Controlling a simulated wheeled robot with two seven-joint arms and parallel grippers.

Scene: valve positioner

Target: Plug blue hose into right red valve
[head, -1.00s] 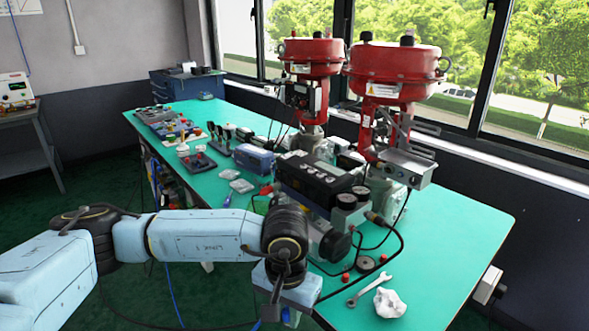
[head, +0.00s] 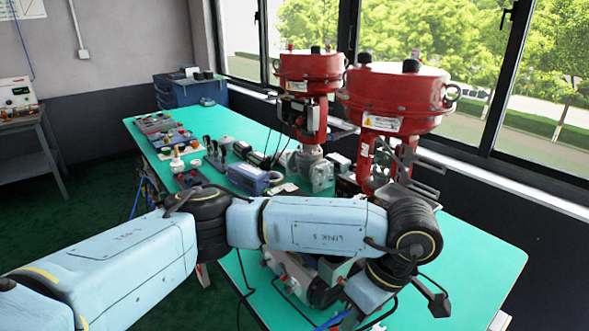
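The right red valve (head: 395,97) stands upright on the far right side of the green table, with a red round top and a metal bracket below. A short piece of blue hose (head: 334,320) shows at the bottom edge, below my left wrist. My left arm reaches in from the left across the table, and its wrist (head: 412,236) is in front of the right valve's lower part. The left gripper's fingers are hidden or cut off by the bottom edge, so I cannot tell whether they hold the hose. My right gripper is not in view.
The left red valve (head: 309,72) stands behind the right one. My arm covers much of the equipment at the table's middle. A blue box (head: 251,178) and several small parts lie further left. The green table (head: 478,255) is clear at the right.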

